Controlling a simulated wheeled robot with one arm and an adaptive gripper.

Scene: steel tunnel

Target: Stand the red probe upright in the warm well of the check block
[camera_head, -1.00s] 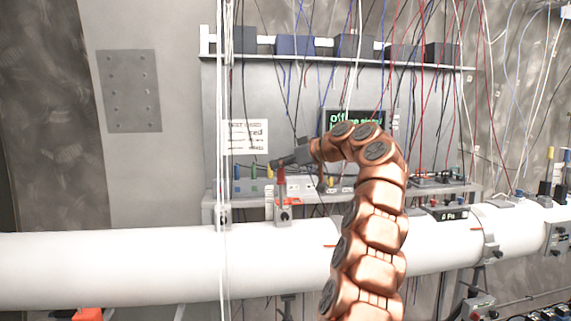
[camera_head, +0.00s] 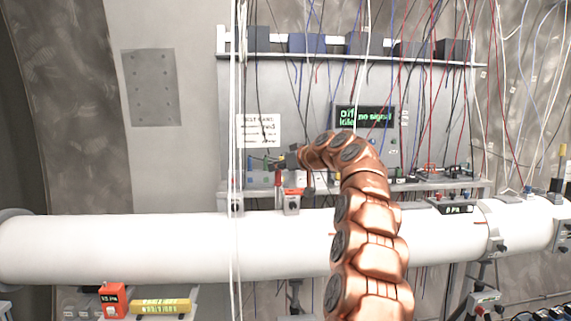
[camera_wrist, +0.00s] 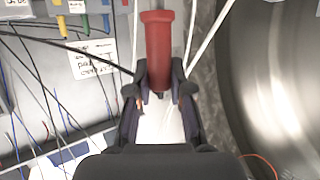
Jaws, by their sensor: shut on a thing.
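The red probe (camera_head: 278,179) hangs roughly upright in front of the grey rack, above the white pipe. It also shows in the wrist view (camera_wrist: 158,48), held between the two dark fingers. My gripper (camera_wrist: 160,88) is shut on it; in the head view my gripper (camera_head: 283,162) is at the left end of my copper arm. An orange box (camera_head: 113,300) with a small display stands at the lower left, beside a yellow labelled bar (camera_head: 160,307). I cannot tell whether either is the check block, and no warm well can be made out.
The thick white pipe (camera_head: 120,245) crosses below my gripper, with a grey clamp (camera_head: 291,203) on it. Thin white cables (camera_head: 236,120) hang left of the probe. Many wires hang before the rack. A paper sign (camera_head: 259,131) is behind. Space above the pipe's left part is clear.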

